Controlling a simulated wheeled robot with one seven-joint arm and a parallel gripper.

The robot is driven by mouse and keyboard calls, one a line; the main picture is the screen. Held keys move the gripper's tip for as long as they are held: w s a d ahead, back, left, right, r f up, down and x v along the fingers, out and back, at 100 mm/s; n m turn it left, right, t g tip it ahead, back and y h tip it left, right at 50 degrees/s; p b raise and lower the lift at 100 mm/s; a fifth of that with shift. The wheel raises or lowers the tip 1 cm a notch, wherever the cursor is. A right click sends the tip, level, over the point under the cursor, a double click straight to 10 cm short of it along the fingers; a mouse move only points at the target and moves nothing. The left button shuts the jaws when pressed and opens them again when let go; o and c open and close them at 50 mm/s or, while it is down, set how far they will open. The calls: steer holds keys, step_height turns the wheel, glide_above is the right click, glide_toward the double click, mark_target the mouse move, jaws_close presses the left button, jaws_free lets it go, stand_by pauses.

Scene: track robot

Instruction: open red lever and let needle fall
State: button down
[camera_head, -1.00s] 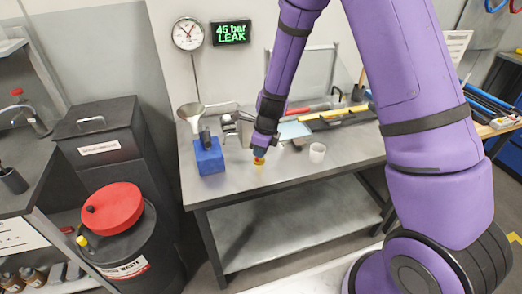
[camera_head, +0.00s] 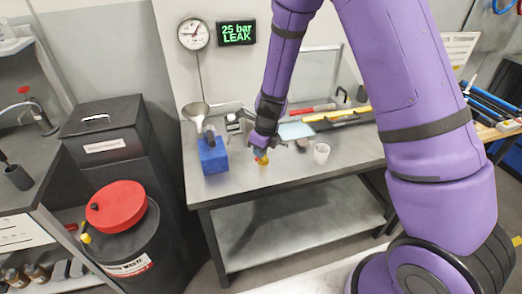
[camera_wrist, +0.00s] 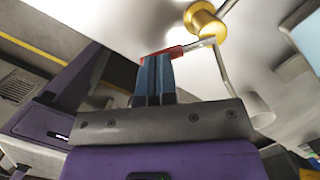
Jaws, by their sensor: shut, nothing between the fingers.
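The red lever (camera_wrist: 165,52) lies right at the tips of my gripper (camera_wrist: 156,64) in the wrist view. It appears to touch the blue fingers, which are shut with nothing between them. A brass fitting (camera_wrist: 203,22) is just beyond, beside a bent metal rod. In the head view my gripper (camera_head: 261,151) points down at a small yellow and red fitting above the bench. The round gauge (camera_head: 193,34) on the wall holds the needle, too small to read exactly. The display (camera_head: 236,32) reads "25 bar LEAK" in green.
A blue block (camera_head: 213,157) and a funnel (camera_head: 195,112) stand left of my gripper on the metal bench (camera_head: 320,190). A white cup (camera_head: 321,153) stands to its right. A waste drum with a red lid (camera_head: 117,207) stands on the floor at left.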

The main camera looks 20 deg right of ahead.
steer(key=shift+w+a+m, duration=0.2)
steer(key=shift+a+m, duration=0.1)
steer(key=shift+m, duration=0.35)
steer(key=shift+w+a+m, duration=0.2)
steer(key=shift+a+m, duration=0.1)
steer(key=shift+m, duration=0.35)
steer(key=shift+w+a+m+t+h, duration=0.15)
steer(key=shift+w+a+m+h, duration=0.1)
steer(key=shift+m, duration=0.45)
steer(key=shift+w+a+m+t+h, duration=0.15)
steer(key=shift+w+a+m+h, duration=0.1)
steer(key=shift+m, duration=0.45)
steer(key=shift+w+m, duration=0.2)
steer(key=shift+m, duration=0.2)
steer(key=shift+w+a, duration=0.2)
steer(key=shift+w, duration=0.05)
stand_by(1.1)
stand_by(0.4)
steer(key=shift+w+d, duration=0.25)
steer(key=shift+d, duration=0.55)
